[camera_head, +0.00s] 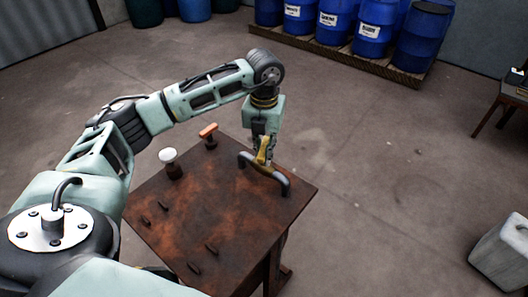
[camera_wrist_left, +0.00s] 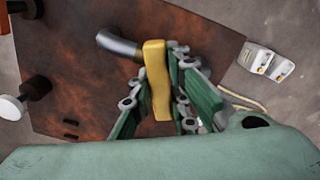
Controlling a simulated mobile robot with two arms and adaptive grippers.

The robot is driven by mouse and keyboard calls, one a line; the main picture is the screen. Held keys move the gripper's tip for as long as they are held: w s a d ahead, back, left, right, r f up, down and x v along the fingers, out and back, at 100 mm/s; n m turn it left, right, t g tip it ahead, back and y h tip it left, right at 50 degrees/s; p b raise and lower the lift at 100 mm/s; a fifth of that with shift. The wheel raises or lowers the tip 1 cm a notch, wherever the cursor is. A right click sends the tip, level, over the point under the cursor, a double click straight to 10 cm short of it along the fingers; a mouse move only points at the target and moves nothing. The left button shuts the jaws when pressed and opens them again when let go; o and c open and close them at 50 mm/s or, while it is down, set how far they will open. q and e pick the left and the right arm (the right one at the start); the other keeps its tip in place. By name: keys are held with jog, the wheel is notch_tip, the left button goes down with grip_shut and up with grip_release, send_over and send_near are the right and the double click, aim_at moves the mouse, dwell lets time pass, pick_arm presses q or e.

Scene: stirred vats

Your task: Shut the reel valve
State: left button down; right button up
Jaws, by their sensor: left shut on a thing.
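A bent dark grey pipe (camera_head: 277,175) stands at the far right part of the brown tabletop (camera_head: 205,215). A yellow lever (camera_head: 262,156) sits on it. In the left wrist view, the lever (camera_wrist_left: 157,80) appears crosswise to the grey pipe (camera_wrist_left: 118,44). My left gripper (camera_head: 263,148) reaches down from above and is shut on the yellow lever. Its fingers (camera_wrist_left: 160,98) flank the lever in the left wrist view and hide the pipe's other side. No label shows which fitting is the reel valve. My right gripper is not in view.
A white round knob (camera_head: 167,155) and an orange-topped handle (camera_head: 208,131) stand on the table, left of the pipe. Several small dark pegs (camera_head: 163,206) stand nearer. Blue drums (camera_head: 372,28) stand at the back; a pale container (camera_head: 503,253) is at right. Floor between is clear.

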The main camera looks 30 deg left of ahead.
aim_at(264, 146)
pick_arm(q)
jog(key=m+b, duration=0.1)
jog(key=m, duration=0.2)
jog(key=shift+m, duration=0.3)
jog(key=shift+w+r+m+b, duration=0.1)
jog(key=shift+m+b, duration=0.3)
jog(key=shift+m, duration=0.2)
jog(key=c, duration=1.7)
grip_release()
jog(key=shift+o, duration=0.2)
notch_tip(264, 146, up, 12)
